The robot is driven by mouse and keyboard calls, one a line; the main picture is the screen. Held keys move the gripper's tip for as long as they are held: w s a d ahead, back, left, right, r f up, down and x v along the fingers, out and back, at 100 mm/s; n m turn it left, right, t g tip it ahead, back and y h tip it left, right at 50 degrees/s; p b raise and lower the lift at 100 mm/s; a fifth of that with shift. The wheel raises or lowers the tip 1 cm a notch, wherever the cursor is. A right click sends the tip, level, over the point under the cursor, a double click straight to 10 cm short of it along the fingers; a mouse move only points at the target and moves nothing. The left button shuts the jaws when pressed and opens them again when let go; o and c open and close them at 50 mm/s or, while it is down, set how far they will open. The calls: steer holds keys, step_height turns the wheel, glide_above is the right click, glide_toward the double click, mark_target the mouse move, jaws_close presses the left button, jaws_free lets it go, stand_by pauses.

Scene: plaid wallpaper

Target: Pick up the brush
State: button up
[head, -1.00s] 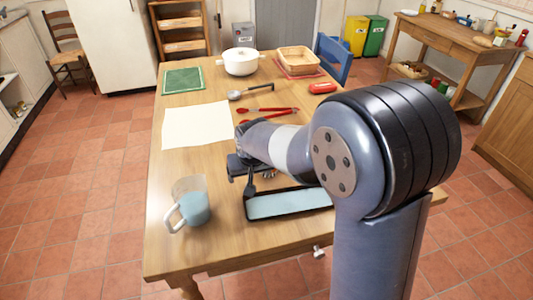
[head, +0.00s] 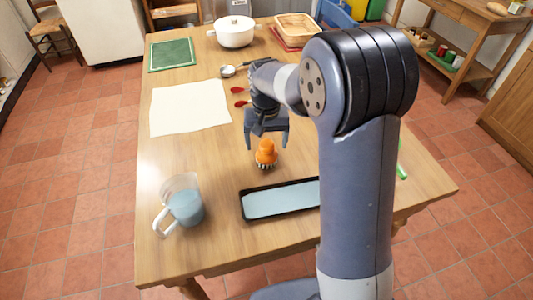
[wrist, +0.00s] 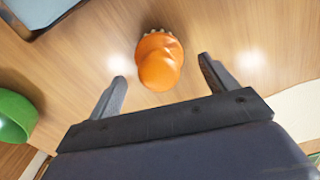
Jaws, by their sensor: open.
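The brush (head: 266,153) has an orange knobbed handle and dark-and-pale bristles, and stands bristles-down on the wooden table. In the wrist view the orange brush (wrist: 159,61) lies ahead of and roughly between the two fingertips. My gripper (head: 267,142) is open and empty, above and just behind the brush in the head view. Its fingers (wrist: 163,70) stand apart on either side in the wrist view and do not appear to touch the brush.
A black tray with a pale blue inside (head: 281,200) is in front of the brush. A measuring jug (head: 183,204) stands at front left. A white sheet (head: 190,107), green mat (head: 172,54) and white pot (head: 234,31) are farther back. A green object (wrist: 14,116) shows in the wrist view.

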mark_target(266, 153)
step_height(266, 153, down, 5)
steer(key=shift+s+f, duration=0.1)
steer(key=shift+s, duration=0.05)
steer(key=c, duration=1.1)
step_height(266, 153, up, 10)
steer(key=shift+r+p, duration=0.1)
steer(key=shift+p, duration=0.25)
